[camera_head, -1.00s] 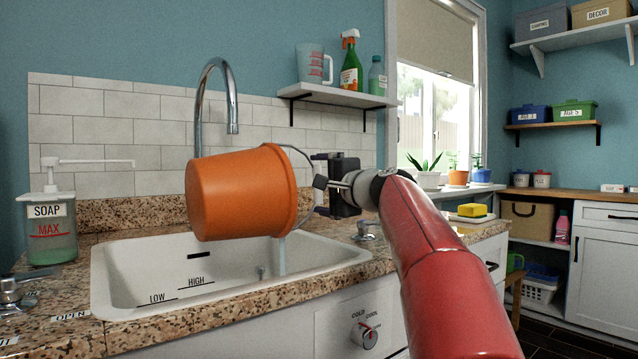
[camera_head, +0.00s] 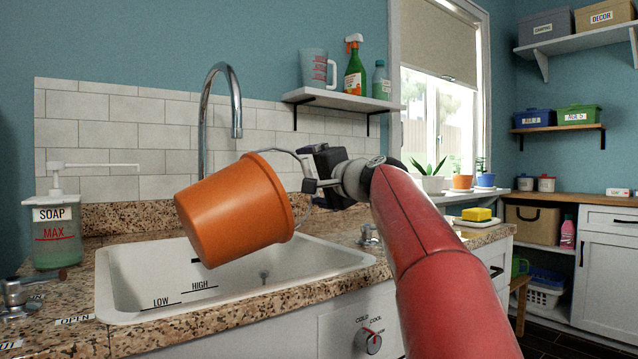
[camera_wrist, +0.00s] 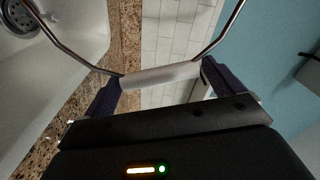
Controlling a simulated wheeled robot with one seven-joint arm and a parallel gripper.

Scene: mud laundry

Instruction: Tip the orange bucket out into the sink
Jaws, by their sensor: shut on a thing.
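The orange bucket (camera_head: 225,212) hangs in the air over the white sink (camera_head: 130,290). It lies tilted on its side, base to the lower left and mouth to the upper right; its inside is hidden. My gripper (camera_head: 312,172) is to the right of the bucket, shut on its wire handle. In the wrist view my gripper (camera_wrist: 160,88) closes around the handle's pale grip (camera_wrist: 160,76). No stream falls from the rim now. The sink's LOW and HIGH marks show; its drain (camera_wrist: 20,16) shows in the wrist view.
The tall faucet (camera_head: 237,110) stands behind the bucket. A soap dispenser (camera_head: 58,235) is on the left of the granite counter. A shelf (camera_head: 340,98) with bottles and a jug is above, and a yellow sponge (camera_head: 476,214) lies right. A temperature knob (camera_head: 368,341) is on the front.

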